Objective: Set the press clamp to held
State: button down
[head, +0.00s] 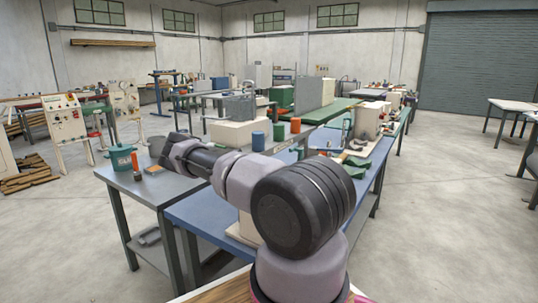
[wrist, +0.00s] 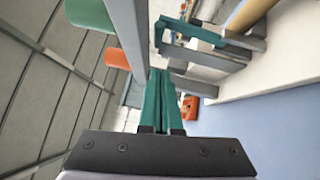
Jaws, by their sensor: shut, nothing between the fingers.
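My gripper (wrist: 162,78) shows in the wrist view with its two teal fingers together and nothing held. Beyond the fingertips, slightly right, is a mechanism of grey bars (wrist: 215,57) with a teal bar (wrist: 192,30) across it. It may be the press clamp, but I cannot tell its setting. A tan cylinder (wrist: 250,12) lies beside it at the upper right. I cannot tell whether the fingers touch any of these parts. In the head view my arm reaches left over the benches and my fingers cannot be made out.
A pale block (wrist: 285,45) and blue bench top (wrist: 265,125) lie right of my fingers. A teal pot (head: 122,157) sits on the left bench. Floor at right (head: 460,200) is clear.

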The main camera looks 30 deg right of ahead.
jog(key=shift+w+a, duration=0.15)
jog(key=shift+a, duration=0.25)
jog(key=shift+w+d+f+n+h, duration=0.2)
jog(key=shift+w+f+n+h, duration=0.3)
jog(key=shift+w+f+n, duration=0.35)
jog(key=shift+f, duration=0.15)
